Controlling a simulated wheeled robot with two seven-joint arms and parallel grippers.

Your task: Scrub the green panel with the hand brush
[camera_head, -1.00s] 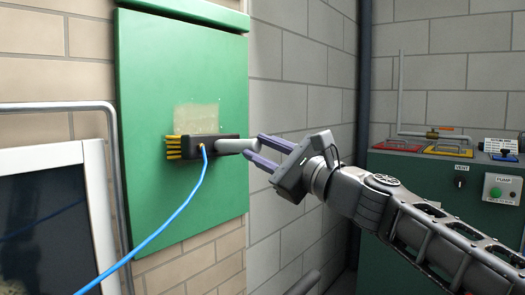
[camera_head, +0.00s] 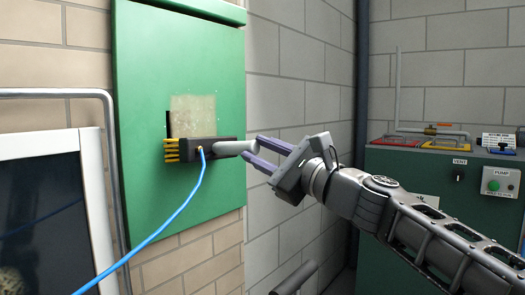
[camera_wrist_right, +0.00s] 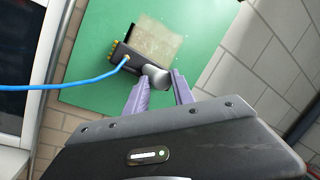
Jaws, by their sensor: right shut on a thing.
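The green panel (camera_head: 215,90) hangs on the brick wall and bears a pale, dirty-looking patch (camera_head: 193,115). The hand brush (camera_head: 205,150) has a black head, yellow bristles and a grey handle, with a blue hose on its head. Its head is in front of the panel, just below the patch. My right gripper (camera_head: 262,153) is shut on the handle. The right wrist view also shows the brush (camera_wrist_right: 128,57) between the fingers (camera_wrist_right: 158,88), with the patch (camera_wrist_right: 155,45) beyond it. I cannot tell whether the bristles touch the panel. My left gripper is not in view.
A blue hose (camera_head: 165,222) runs from the brush down to the lower left. A white-framed dark screen (camera_head: 45,215) and a grey pipe (camera_head: 60,93) stand at the left. A green pump cabinet (camera_head: 450,190) stands at the right.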

